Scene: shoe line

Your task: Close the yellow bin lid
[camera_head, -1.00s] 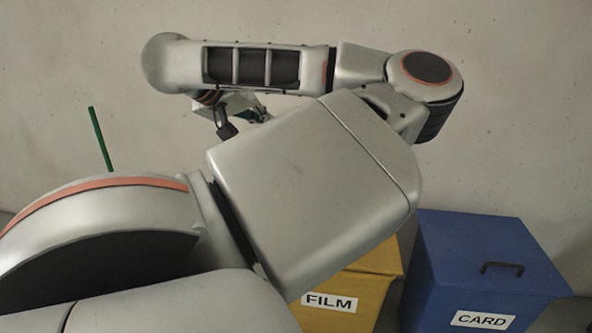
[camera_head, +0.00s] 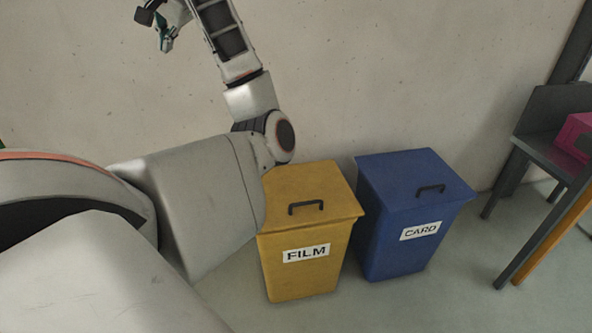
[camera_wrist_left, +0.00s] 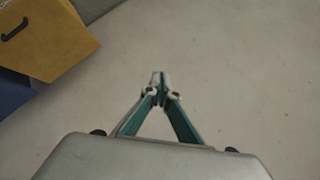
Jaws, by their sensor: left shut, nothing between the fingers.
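The yellow bin (camera_head: 302,270) stands on the floor in the head view, marked FILM. Its yellow lid (camera_head: 318,183) lies flat on top, down over the opening, with a dark handle on it. The lid's left back corner is hidden by my left arm. The yellow bin also shows at the upper left of the left wrist view (camera_wrist_left: 50,45). My left gripper (camera_head: 164,44) is raised at the top of the head view, above and left of the bin and clear of it. In the left wrist view its fingertips (camera_wrist_left: 158,76) meet with nothing between them. My right gripper is not in view.
A blue bin (camera_head: 392,245) marked CARD stands right of the yellow one, its lid down. A dark table (camera_head: 543,125) with a pink object (camera_head: 577,135) is at the right edge. The pale wall is behind; floor in front of the bins is clear.

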